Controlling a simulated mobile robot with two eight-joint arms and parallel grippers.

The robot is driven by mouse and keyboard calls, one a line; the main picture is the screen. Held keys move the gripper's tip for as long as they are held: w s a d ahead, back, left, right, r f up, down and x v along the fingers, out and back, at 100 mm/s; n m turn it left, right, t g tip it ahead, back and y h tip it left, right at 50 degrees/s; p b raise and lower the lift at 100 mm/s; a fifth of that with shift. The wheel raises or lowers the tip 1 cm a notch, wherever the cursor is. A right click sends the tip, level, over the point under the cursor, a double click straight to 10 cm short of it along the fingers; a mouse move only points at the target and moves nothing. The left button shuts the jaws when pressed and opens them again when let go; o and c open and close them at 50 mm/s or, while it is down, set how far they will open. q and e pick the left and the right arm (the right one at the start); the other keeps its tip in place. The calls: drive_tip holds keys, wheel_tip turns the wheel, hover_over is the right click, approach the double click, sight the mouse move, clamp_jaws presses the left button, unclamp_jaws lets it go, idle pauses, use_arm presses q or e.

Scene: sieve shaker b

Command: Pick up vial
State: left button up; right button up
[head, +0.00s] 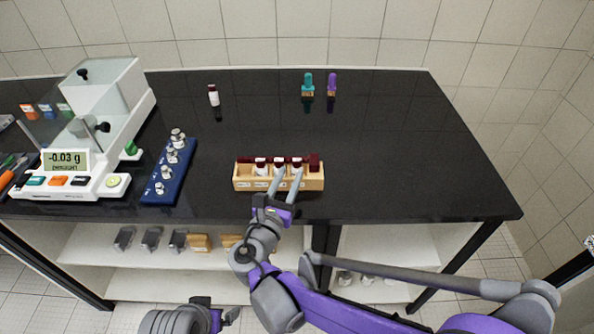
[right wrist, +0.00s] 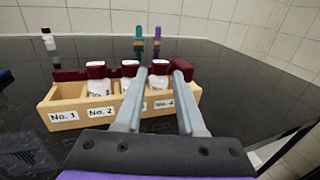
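A wooden rack (head: 240,184) holds vials with dark red caps and white labels near the table's front edge. Its front in the right wrist view (right wrist: 80,118) reads No. 1, No. 2 and No. 4; another label is hidden by a finger. My right gripper (head: 289,174) is open at the rack's front. In the right wrist view its fingertips (right wrist: 161,72) stand apart, with a capped vial (right wrist: 160,82) showing between them; contact cannot be told. Another vial (head: 213,96) stands alone at the back left. Part of my left arm shows at the bottom; its fingers cannot be made out.
A balance (head: 75,181) reading -0.03 g stands at left, beside a blue tray (head: 164,189) of metal weights. Teal (head: 307,84) and purple-topped (head: 332,84) items stand at the back. The table's right side is clear. Shelves lie below the front edge.

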sight(295, 165)
drive_tip(key=x, duration=0.4)
drive_tip(key=shift+f, duration=0.25)
clamp_jaws()
wheel_tip(295, 165, up, 10)
drive_tip(key=p, duration=0.1)
drive_tip(key=shift+s, duration=0.15)
